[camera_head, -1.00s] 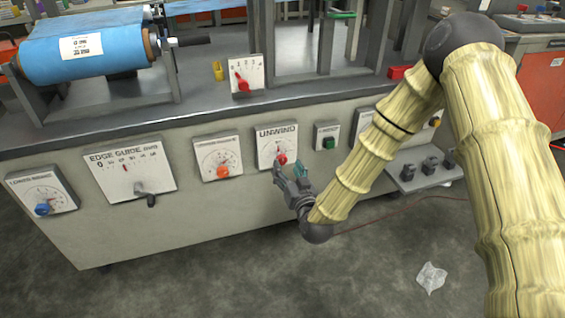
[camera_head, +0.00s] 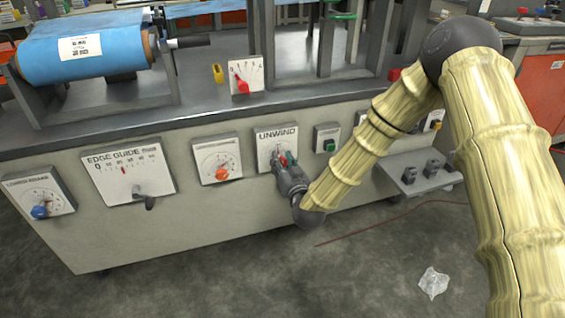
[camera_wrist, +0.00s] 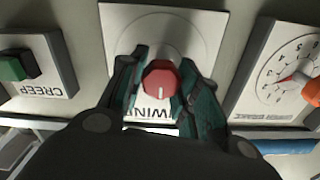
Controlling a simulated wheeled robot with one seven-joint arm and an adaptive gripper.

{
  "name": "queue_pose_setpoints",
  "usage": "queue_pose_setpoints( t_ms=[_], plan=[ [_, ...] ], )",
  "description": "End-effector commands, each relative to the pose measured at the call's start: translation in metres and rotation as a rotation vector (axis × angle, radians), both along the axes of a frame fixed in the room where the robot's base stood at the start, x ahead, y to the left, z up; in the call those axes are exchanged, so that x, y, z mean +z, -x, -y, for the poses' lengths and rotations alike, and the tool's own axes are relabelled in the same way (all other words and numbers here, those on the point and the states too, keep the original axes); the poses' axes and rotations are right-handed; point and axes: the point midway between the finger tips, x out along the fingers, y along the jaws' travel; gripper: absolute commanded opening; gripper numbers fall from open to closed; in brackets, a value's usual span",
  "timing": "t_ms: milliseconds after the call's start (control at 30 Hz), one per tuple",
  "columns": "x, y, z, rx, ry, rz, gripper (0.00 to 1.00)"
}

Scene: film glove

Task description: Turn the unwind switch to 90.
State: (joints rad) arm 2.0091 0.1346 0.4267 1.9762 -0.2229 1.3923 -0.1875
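The unwind switch is a red knob (camera_wrist: 160,84) on a white panel lettered UNWIND (camera_head: 277,136), on the front of the grey machine. In the wrist view the knob is faceted, with a pale pointer line toward the bottom of the picture. My gripper (camera_head: 285,160) is at the panel, its two green-padded fingers on either side of the knob. In the wrist view the fingers (camera_wrist: 163,90) are apart, with the knob between them; small gaps seem to remain, and firm contact cannot be told. The scale numbers are hidden.
To the left are a dial with an orange knob (camera_head: 222,174), the edge guide panel (camera_head: 128,172) with a lever, and a dial with a blue knob (camera_head: 40,211). A green creep button (camera_head: 329,146) is close on the right.

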Motion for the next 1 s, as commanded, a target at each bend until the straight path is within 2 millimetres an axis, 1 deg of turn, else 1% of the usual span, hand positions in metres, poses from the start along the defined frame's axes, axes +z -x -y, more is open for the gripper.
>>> queue_pose_setpoints(
  t_ms=[33, 67, 267, 467, 667, 1000],
  plan=[
    [-0.0001, 0.0, 0.0002, 0.0, 0.0, 0.0, 0.13],
    [-0.0001, 0.0, 0.0002, 0.0, 0.0, 0.0, 0.08],
    [-0.0001, 0.0001, 0.0003, -0.001, -0.007, -0.002, 0.08],
    [0.0003, 0.0001, 0.001, -0.002, -0.06, -0.021, 0.08],
    [0.0007, 0.0001, 0.0017, -0.001, -0.184, -0.062, 0.08],
    [-0.0005, -0.0004, 0.0033, -0.003, -0.484, -0.16, 0.08]
  ],
)
